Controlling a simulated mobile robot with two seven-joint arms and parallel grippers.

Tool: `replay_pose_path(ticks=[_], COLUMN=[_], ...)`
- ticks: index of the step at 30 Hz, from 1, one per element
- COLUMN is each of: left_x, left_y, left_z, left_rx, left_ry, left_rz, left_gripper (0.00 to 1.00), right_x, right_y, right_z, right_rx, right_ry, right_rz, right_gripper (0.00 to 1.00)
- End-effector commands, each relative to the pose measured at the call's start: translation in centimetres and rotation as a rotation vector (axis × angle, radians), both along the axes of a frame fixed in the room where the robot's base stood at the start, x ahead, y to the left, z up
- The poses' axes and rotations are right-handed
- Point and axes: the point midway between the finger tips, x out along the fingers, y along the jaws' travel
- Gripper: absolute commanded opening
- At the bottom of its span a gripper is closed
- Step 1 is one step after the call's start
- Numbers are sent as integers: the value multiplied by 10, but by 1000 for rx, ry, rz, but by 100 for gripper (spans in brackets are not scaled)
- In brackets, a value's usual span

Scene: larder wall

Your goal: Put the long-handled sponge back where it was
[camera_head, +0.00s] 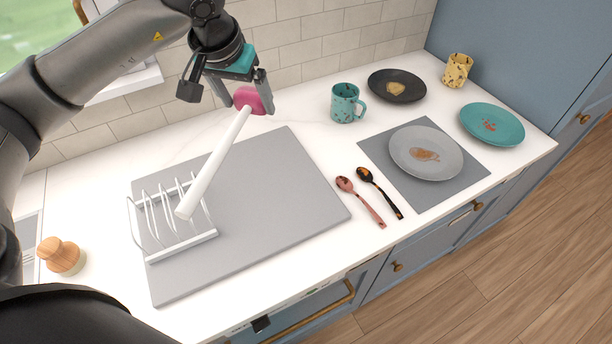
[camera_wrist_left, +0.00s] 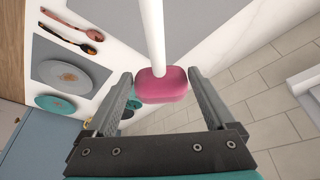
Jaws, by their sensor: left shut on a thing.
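The long-handled sponge has a pink head (camera_head: 255,98) and a long white handle (camera_head: 213,165). My left gripper (camera_head: 246,102) is shut on the pink head, above the back of the counter. The handle slants down and left in the head view, its free end in front of the white wire rack (camera_head: 180,246). In the left wrist view the pink head (camera_wrist_left: 162,86) sits between the two fingers (camera_wrist_left: 166,84), with the handle running up out of the picture. Whether the handle's end touches the rack cannot be told. My right gripper is not in view.
The rack stands on a grey board (camera_head: 285,205). A wooden-topped brush (camera_head: 60,256) is at the left. A teal mug (camera_head: 345,103), two spoons (camera_head: 363,200), a grey plate (camera_head: 425,150) on a mat (camera_head: 470,178), a black plate (camera_head: 397,85), teal plate (camera_head: 491,124) and yellow cup (camera_head: 457,70) stand right.

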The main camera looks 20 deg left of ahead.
Motion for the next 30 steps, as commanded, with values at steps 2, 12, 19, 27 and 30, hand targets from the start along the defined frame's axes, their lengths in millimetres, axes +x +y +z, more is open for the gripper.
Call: replay_pose_path(ticks=[2, 12, 19, 27, 30], left_x=[-3, -6, -6, -4, -5], left_y=[-2, -3, -3, -2, -2], left_z=[-5, -80, -137, -162, -172], left_rx=[-2, -5, -5, -3, -4], left_ry=[13, 26, 23, 17, 19], left_rz=[-12, -17, -17, -16, -17], left_gripper=[33, 33, 33, 33, 33], right_x=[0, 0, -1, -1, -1], right_y=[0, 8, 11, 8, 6], right_z=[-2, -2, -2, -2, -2], right_rx=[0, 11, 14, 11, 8], right_ry=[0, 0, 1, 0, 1], right_rz=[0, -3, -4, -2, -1], right_gripper=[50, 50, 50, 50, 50])
